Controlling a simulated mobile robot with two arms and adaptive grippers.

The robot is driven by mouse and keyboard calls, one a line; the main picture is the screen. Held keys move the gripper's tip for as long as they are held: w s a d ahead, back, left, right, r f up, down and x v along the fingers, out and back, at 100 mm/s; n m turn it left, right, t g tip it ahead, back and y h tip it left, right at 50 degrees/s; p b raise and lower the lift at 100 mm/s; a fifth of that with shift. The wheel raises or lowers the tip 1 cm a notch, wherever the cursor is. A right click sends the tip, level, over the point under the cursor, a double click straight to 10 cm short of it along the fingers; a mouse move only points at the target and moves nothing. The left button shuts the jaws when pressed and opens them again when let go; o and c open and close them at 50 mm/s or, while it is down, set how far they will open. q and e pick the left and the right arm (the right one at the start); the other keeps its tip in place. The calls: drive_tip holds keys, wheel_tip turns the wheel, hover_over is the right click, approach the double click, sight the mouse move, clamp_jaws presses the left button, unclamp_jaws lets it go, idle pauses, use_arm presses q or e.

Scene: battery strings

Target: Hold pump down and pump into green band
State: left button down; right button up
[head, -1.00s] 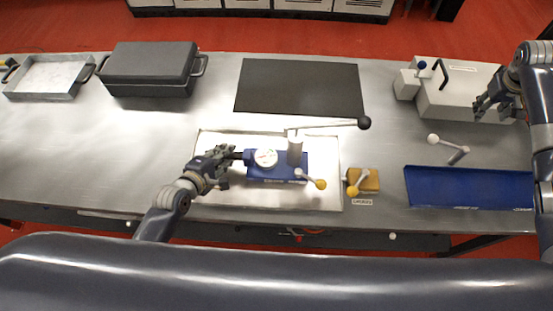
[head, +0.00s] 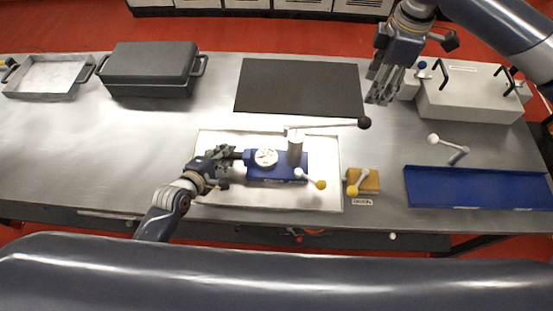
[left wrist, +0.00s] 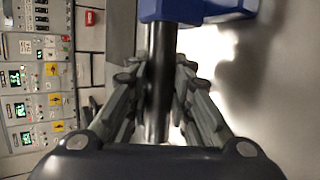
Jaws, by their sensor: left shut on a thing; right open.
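The blue pump (head: 262,172) sits on a white tray (head: 325,195) in the middle of the table. It carries a round white gauge (head: 266,157), a grey upright cylinder (head: 295,150), a long lever with a black ball (head: 364,123) reaching right, and a small yellow-knobbed lever (head: 320,184). The gauge reading is too small to tell. My left gripper (head: 232,160) is shut around the dark bar at the pump's left end; this bar (left wrist: 158,80) also shows between the fingers in the left wrist view. My right gripper (head: 377,88) is open and empty above the table, beyond the black ball.
A yellow block with a lever (head: 368,181) stands right of the tray. A blue tray (head: 475,190), a white-knobbed lever (head: 448,146) and a grey box (head: 468,95) lie further right.

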sight(367, 118)
drive_tip(key=s, duration=0.1)
drive_tip(key=s+a+n+g, duration=0.1)
drive_tip(key=s, duration=0.1)
drive_tip(key=shift+s+f, duration=0.1)
drive_tip(key=shift+f, duration=4.5)
drive_tip(key=shift+c, duration=0.3)
clamp_jaws()
drive_tip(key=shift+f, duration=0.1)
